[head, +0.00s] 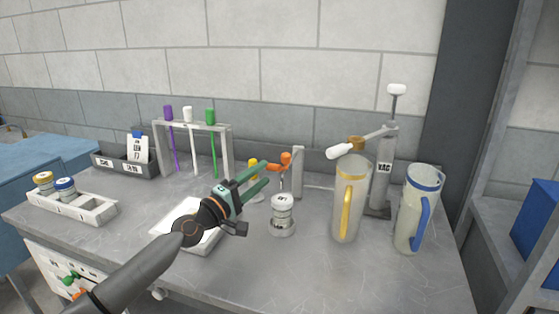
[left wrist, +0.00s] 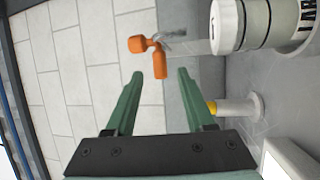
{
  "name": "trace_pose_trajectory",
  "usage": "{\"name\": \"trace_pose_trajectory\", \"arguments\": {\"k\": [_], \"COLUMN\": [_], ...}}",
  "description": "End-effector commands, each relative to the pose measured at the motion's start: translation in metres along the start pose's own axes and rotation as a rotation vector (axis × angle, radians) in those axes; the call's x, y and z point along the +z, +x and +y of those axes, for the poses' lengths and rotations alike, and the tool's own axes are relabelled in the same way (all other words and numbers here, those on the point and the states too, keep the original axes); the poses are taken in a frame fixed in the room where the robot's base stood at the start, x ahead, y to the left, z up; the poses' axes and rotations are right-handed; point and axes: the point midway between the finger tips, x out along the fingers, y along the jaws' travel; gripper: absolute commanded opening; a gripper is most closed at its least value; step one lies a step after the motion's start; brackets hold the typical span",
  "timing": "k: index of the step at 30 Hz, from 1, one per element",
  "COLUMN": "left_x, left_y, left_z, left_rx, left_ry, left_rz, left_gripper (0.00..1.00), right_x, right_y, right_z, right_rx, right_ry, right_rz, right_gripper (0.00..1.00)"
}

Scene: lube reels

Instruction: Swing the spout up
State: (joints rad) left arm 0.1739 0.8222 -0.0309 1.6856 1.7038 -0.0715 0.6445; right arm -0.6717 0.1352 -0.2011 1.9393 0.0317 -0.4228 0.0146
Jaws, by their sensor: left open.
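An orange fitting (head: 285,160) with rounded orange ends stands above the bench, beside a short grey post. It looks like the spout part, but I cannot be sure. In the left wrist view the orange piece (left wrist: 159,66) lies just beyond and between my fingertips, with a thin grey stem at its side. My left gripper (head: 266,172) has green fingers; it is open and empty, pointing at the orange piece from the left. The same gripper shows in the left wrist view (left wrist: 157,77). I cannot tell whether it touches anything. My right gripper is not in view.
A white-lidded jar (head: 283,215) stands below the fitting. A clear jug with a yellow handle (head: 348,205), a VAC pump (head: 383,175) and a blue-handled jug (head: 418,208) stand to the right. A rack (head: 227,150) with coloured rods stands behind left.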

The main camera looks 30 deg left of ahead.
Motion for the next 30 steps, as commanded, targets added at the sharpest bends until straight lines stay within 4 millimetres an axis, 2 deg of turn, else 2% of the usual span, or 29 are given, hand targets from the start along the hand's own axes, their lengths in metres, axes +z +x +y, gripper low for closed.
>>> {"name": "trace_pose_trajectory", "arguments": {"k": [9, 15, 21, 30], "left_x": [0.000, 0.000, 0.001, 0.001], "left_y": [0.043, 0.064, 0.075, 0.076], "left_z": [0.001, 0.000, 0.000, 0.000], "left_rx": [0.002, 0.002, 0.000, -0.001], "left_ry": [-0.002, -0.001, 0.000, 0.000], "left_rz": [0.000, 0.001, -0.001, -0.001], "left_gripper": [0.54, 0.54, 0.54, 0.54], "right_x": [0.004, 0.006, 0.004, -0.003], "right_y": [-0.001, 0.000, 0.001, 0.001], "right_z": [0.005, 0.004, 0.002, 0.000], "right_rx": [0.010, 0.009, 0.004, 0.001], "right_ry": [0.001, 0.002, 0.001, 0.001], "right_rz": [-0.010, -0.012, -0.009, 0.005], "right_gripper": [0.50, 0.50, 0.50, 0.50]}}
